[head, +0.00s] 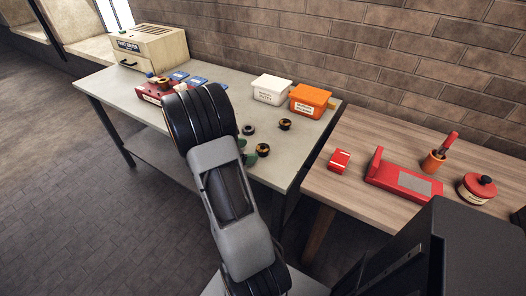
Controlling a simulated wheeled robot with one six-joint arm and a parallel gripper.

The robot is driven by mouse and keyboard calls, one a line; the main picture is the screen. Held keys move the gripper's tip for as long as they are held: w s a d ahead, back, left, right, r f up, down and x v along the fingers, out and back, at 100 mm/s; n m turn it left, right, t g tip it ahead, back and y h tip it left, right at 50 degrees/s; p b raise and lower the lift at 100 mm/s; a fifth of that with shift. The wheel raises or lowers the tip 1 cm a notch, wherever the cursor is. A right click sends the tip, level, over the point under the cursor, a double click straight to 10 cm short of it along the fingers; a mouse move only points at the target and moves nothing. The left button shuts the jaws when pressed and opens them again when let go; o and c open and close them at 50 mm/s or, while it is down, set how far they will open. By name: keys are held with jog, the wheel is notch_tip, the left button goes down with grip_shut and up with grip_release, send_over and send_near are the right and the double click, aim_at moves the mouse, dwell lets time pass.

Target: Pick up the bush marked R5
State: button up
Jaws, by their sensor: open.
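Several small dark ring-shaped parts that look like bushes lie on the grey bench. One dark bush (248,129) lies just right of my arm, a second bush (285,124) with a brass-coloured inside lies further right, and a third bush (263,150) lies nearer the front edge. No R5 mark is readable on any of them. My gripper (247,153) is mostly hidden behind my arm; only dark green tips seem to show, close to the left of the third bush. I see nothing held.
A red rack (149,93) with brass parts and blue items stands behind my arm. A beige oven-like box (150,46), white tub (270,89) and orange tub (310,101) stand at the back. The wooden table (334,195) at right holds red tools.

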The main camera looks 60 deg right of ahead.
aim_at(260, 149)
jog(key=shift+x, duration=3.65)
jog(key=shift+r, duration=0.15)
jog(key=c, duration=1.1)
